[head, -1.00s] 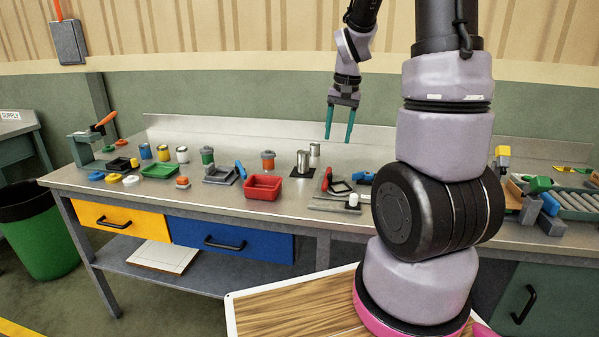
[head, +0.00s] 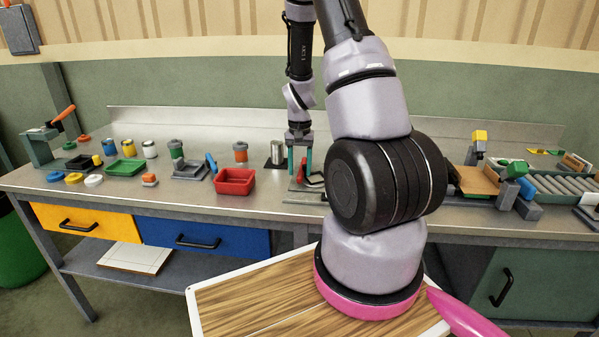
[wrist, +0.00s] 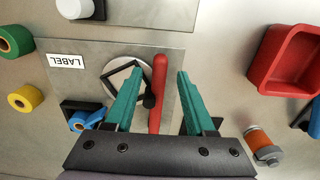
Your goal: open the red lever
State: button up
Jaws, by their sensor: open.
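The red lever (wrist: 159,88) shows in the wrist view as a red handle on a grey plate (wrist: 188,118), with a dark knob-like part beside its lower half. My gripper (wrist: 153,85) is open. Its two teal fingers stand on either side of the lever in the picture, the left one closer to it. I cannot tell how far above the lever the fingertips are. In the head view my gripper (head: 300,160) is over the bench, and the lever (head: 300,172) shows only partly between and behind the fingers. My arm hides the area to its right.
A red tray (head: 235,182) stands left of the gripper, and it also shows in the wrist view (wrist: 284,68). A metal cylinder (head: 277,152) is close by on the left.

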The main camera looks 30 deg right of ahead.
jog(key=shift+f, duration=0.7)
grip_shut()
dwell(1.0)
